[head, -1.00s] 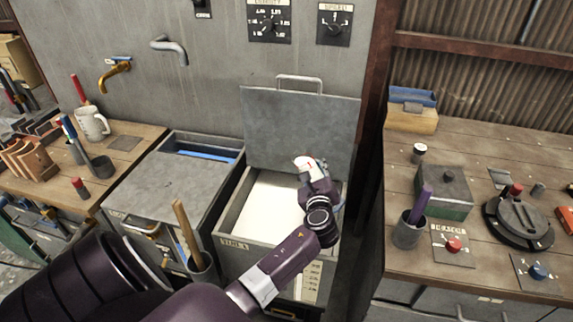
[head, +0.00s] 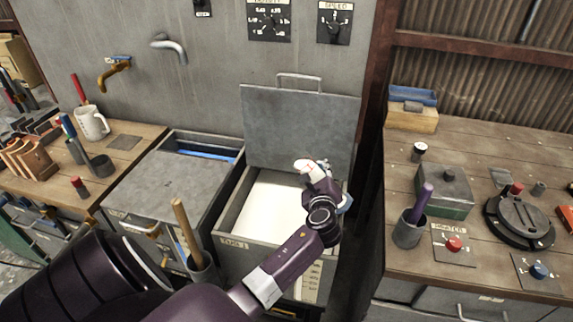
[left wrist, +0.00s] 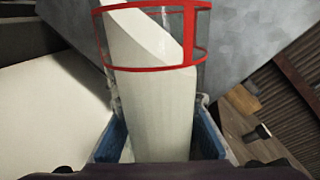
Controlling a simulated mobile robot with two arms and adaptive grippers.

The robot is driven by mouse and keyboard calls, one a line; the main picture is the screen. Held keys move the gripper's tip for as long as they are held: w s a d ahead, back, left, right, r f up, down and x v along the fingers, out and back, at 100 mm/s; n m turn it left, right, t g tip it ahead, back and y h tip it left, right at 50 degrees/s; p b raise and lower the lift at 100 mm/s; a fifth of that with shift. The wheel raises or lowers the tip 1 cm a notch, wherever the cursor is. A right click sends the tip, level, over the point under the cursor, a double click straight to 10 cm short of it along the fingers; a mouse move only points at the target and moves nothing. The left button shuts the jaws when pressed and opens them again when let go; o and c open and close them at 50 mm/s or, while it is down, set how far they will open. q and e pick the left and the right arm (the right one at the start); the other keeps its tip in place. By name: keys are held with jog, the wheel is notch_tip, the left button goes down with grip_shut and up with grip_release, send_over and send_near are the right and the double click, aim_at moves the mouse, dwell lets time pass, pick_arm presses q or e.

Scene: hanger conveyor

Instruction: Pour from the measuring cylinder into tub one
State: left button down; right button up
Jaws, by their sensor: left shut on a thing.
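Tub one (head: 236,254) stands open in the head view, its lid (head: 300,125) raised against the wall and a white surface inside. My left gripper (head: 328,184) is over the tub's right side, shut on the measuring cylinder (head: 306,166). The cylinder also shows in the left wrist view (left wrist: 155,105), clear with red bands and white liquid. Blue finger pads grip its sides. The liquid's edge runs slanted across it, so the cylinder is tilted. The gripper partly hides it in the head view, and I cannot tell whether liquid is flowing out. My right gripper is not in view.
A closed tub lid (head: 165,178) lies left of tub one. A cup with a wooden-handled tool (head: 190,235) stands in front. The right workbench (head: 500,160) holds a metal box, a round device and knobs. Two taps are on the wall above.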

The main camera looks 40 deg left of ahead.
pick_arm(q)
jog(key=shift+w+d+n, duration=0.15)
jog(key=shift+n, duration=0.15)
jog(key=shift+w+d+f+n, duration=0.1)
jog(key=shift+d+f+n, duration=0.1)
jog(key=shift+f+n, duration=0.1)
dwell(0.3)
jog(key=shift+f+h+b, duration=0.15)
jog(key=shift+h+b, duration=0.15)
jog(key=shift+b, duration=0.05)
jog(key=shift+w+d+f+n, duration=0.15)
jog(key=shift+d+f+n, duration=0.1)
jog(key=shift+n, duration=0.25)
jog(key=shift+f, duration=0.1)
dwell(0.3)
jog(key=shift+w+d+f+n+h+b, duration=0.15)
jog(key=shift+f+n+h+b, duration=0.15)
jog(key=shift+n+b, duration=0.15)
jog(key=shift+f, duration=0.2)
